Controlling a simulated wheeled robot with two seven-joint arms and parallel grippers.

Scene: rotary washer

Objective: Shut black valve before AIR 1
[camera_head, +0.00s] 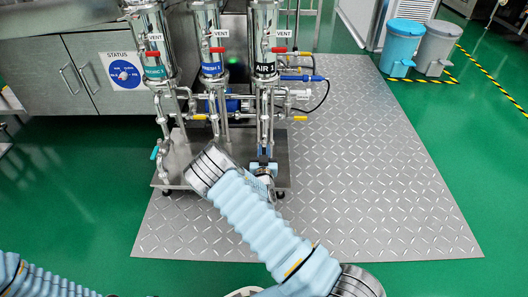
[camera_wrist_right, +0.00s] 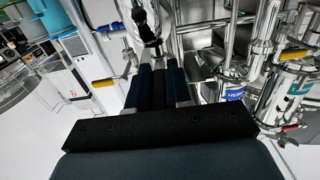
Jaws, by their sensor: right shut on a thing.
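The AIR 1 column (camera_head: 265,66) is a clear cylinder with a black label, the rightmost of three on the steel stand. Its pipe runs down to my right gripper (camera_head: 264,163), low at the front of the stand. In the right wrist view the dark fingers (camera_wrist_right: 160,78) are close together against the pipework. The right gripper is shut on the black valve; the handle between the fingers is mostly hidden, so its angle cannot be told. My left arm shows at the lower left of the head view; its gripper is out of frame.
A teal-labelled column (camera_head: 154,68) and a blue-labelled column (camera_head: 211,66) stand left of AIR 1. Red VENT handles and yellow handles (camera_wrist_right: 103,83) stick out nearby. A cabinet (camera_head: 50,80) is at left. The metal floor plate (camera_head: 390,170) is clear at right.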

